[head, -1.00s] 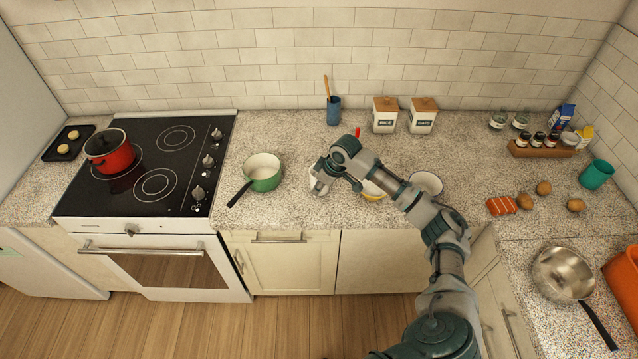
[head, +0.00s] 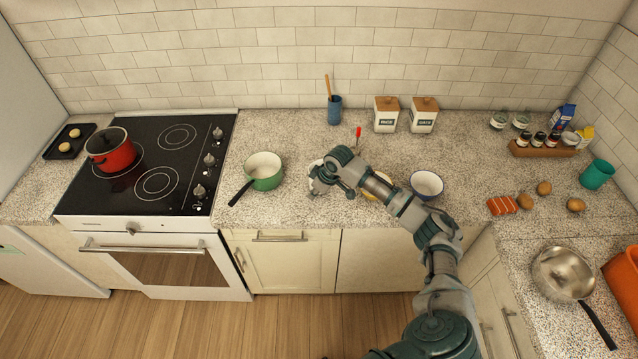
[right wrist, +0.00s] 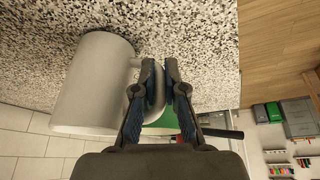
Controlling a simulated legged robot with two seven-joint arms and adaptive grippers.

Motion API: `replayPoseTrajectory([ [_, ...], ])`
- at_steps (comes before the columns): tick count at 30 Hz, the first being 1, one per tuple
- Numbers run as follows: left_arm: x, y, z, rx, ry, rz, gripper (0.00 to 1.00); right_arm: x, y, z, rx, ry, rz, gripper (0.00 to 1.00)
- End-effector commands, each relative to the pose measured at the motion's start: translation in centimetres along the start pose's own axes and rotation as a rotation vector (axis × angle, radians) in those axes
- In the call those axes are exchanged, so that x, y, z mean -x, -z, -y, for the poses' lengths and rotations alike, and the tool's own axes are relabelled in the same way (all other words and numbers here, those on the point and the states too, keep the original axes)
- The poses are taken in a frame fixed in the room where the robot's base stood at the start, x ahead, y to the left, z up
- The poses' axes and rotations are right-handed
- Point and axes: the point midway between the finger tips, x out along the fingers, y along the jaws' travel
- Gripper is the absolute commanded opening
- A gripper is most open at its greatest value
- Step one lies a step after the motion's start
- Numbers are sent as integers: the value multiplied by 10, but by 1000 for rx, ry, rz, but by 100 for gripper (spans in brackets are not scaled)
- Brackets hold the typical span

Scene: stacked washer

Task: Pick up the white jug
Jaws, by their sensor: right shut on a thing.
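The white jug (right wrist: 92,82) fills the left of the right wrist view, with its handle towards my gripper. My right gripper (right wrist: 166,72) has a finger on each side of the handle and is shut on it. In the head view my right gripper (head: 318,187) is over the counter, just right of the green pot, and hides most of the jug. I cannot tell whether the jug is clear of the counter. My left gripper is in no view.
A green pot (head: 263,171) stands close on the left. A blue-rimmed bowl (head: 426,185) and a partly hidden yellow bowl (head: 374,193) are to the right, near my arm. A blue utensil holder (head: 334,111) and two canisters (head: 386,115) stand at the back.

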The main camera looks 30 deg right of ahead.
Motion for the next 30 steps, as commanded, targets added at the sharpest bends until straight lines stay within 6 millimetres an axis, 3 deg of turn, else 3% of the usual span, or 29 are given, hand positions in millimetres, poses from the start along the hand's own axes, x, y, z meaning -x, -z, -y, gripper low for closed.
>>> replayPoseTrajectory([
  [11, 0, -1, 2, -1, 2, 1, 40, 5, 1, -2, -1, 0, -3, 0],
  [23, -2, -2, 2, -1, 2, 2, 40, 33, 15, -1, 0, -3, -4, 0],
  [30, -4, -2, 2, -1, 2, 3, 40, 38, 7, 24, 2, 0, -1, 0],
])
